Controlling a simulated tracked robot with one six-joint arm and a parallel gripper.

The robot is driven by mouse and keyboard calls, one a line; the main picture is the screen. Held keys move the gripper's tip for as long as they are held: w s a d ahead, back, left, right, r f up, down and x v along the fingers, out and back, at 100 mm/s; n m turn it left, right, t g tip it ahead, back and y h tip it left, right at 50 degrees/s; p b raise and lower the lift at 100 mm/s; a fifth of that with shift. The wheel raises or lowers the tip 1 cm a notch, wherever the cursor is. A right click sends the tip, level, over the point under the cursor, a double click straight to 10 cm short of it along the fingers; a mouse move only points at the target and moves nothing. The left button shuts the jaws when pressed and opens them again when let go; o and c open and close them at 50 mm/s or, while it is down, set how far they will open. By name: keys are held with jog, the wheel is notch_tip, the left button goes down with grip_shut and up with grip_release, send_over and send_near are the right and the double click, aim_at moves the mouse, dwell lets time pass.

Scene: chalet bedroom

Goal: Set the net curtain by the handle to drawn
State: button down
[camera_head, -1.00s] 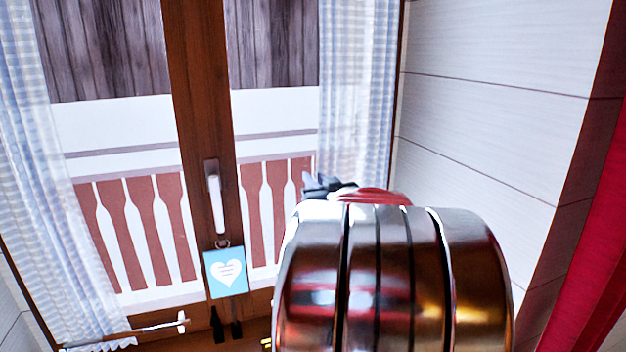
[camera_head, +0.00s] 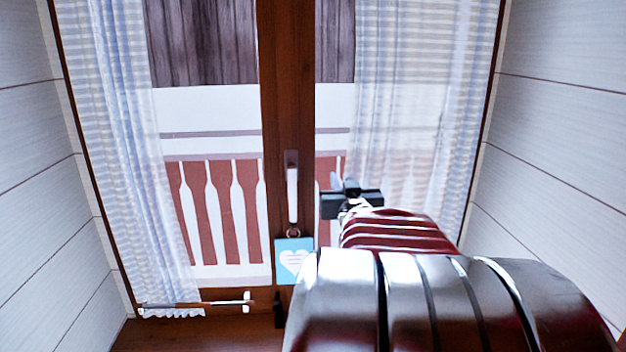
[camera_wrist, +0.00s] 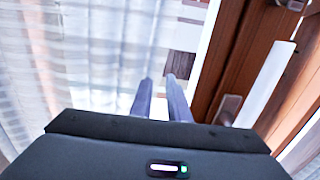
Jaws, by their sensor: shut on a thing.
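The right net curtain (camera_head: 425,110) is pale and sheer and hangs over the right pane. Its left edge stops short of the brown middle post, leaving a strip of pane bare. It also fills the left of the wrist view (camera_wrist: 85,60). My gripper (camera_head: 338,192) is at this curtain's left side, just right of the post. In the wrist view its two fingers (camera_wrist: 160,95) are close together. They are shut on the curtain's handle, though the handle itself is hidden. The left net curtain (camera_head: 125,140) hangs gathered at the left, with a white-tipped rod (camera_head: 200,304) at its foot.
A white window handle (camera_head: 292,195) stands on the middle post (camera_head: 288,100), close left of my gripper. Panelled walls flank the window. My arm hides the lower right.

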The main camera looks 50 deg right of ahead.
jog(key=shift+w+a, duration=0.2)
jog(key=shift+a, duration=0.05)
jog(key=c, duration=1.7)
grip_release()
jog(key=shift+s, duration=0.1)
jog(key=shift+v, duration=3.7)
